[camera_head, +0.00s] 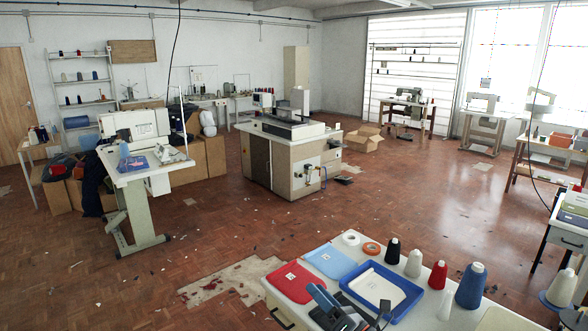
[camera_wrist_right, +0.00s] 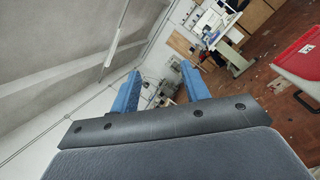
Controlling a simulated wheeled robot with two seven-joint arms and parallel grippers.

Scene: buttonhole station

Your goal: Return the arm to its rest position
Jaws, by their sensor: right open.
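My right gripper (camera_head: 325,300) shows at the bottom of the head view, in front of the near white table (camera_head: 415,318). One blue finger and its dark body show there. In the right wrist view both blue fingers of the right gripper (camera_wrist_right: 160,84) stand well apart, with nothing between them. Past them lie the ceiling, the wall and the far part of the room, so the hand looks out across the room. My left gripper is in neither view.
On the near table are a red folded cloth (camera_head: 291,282), a light blue cloth (camera_head: 329,260), a blue tray (camera_head: 408,298) and several thread cones, including a red one (camera_head: 438,274). A sewing machine table (camera_head: 140,178) stands left. A machine cabinet (camera_head: 272,165) stands mid-room. Open parquet lies between.

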